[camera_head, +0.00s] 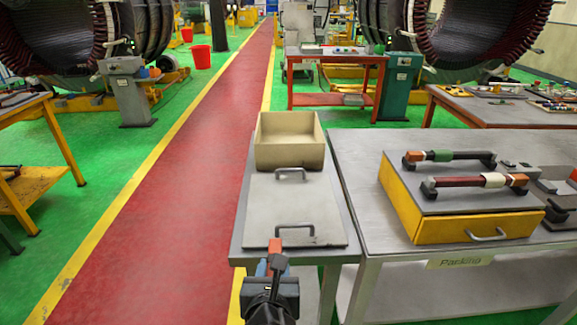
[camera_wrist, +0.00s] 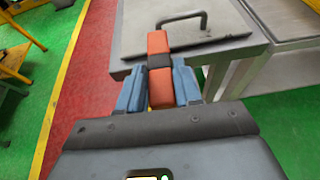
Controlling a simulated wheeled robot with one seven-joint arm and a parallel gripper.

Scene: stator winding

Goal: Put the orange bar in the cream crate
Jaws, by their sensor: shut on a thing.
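The orange bar (camera_head: 275,260) has a dark band around it and is held in my gripper (camera_head: 269,270) at the front edge of the narrow grey table. In the wrist view the bar (camera_wrist: 158,44) lies between the blue fingers of my gripper (camera_wrist: 159,84), which are shut on it, and it points away from the wrist. The cream crate (camera_head: 289,158) is open-topped and stands at the far end of that table. Its inner floor looks empty from here. The crate is not seen in the wrist view.
A flat grey plate (camera_head: 270,210) with two dark handles lies on the narrow table (camera_head: 250,250) between my gripper and the crate. A yellow case (camera_head: 440,225) with handled tools on its lid stands on the wider table at the right. A red walkway (camera_head: 180,230) runs along the left.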

